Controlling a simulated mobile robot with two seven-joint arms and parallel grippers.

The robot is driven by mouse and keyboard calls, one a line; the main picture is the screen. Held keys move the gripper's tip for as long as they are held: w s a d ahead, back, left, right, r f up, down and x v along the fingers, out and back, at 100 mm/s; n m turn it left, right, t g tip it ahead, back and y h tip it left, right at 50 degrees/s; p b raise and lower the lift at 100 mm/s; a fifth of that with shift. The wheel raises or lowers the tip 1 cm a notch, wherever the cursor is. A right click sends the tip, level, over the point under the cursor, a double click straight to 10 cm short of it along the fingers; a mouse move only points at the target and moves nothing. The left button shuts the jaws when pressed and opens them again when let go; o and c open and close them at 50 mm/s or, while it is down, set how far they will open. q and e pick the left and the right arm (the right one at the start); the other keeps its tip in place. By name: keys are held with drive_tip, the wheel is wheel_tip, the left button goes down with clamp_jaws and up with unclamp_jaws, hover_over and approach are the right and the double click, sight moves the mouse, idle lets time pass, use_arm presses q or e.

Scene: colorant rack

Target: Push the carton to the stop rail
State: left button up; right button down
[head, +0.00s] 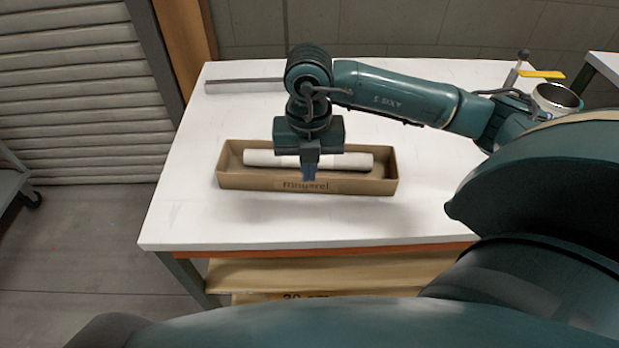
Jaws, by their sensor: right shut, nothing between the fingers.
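The carton (345,187) is a long, open-topped brown box on the white table, with printing on its front wall. A white roll (350,161) lies inside it. The stop rail (243,86) is a grey bar along the table's far left edge, with bare table between it and the carton. My right gripper (309,178) points down at the middle of the carton's front wall. Its fingers are shut and empty. They overlap the wall in this view, and I cannot tell whether they touch it. My left gripper is out of view.
The white table top (190,215) is bare left of the carton and in front of it. A metal cup (557,98) and a yellow-handled item (541,74) are at the far right, beside my arm. A shelf (330,271) with boxes is under the table.

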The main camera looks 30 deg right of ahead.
wheel_tip(320, 180, down, 10)
drive_tip(key=shift+w+r+p, duration=0.1)
drive_tip(key=shift+r+p, duration=0.05)
drive_tip(key=shift+p, duration=0.2)
drive_tip(key=shift+w+d+r, duration=0.1)
drive_tip(key=shift+w+d, duration=0.25)
drive_tip(key=shift+w, duration=0.2)
drive_tip(key=shift+w+d+r, duration=0.1)
drive_tip(key=shift+w+d, duration=0.2)
drive_tip(key=shift+w, duration=0.25)
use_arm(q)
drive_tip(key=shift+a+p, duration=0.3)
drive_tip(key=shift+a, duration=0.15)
use_arm(e)
drive_tip(key=shift+w+d+f, duration=0.1)
drive_tip(key=shift+w+d, duration=0.2)
drive_tip(key=shift+w, duration=0.25)
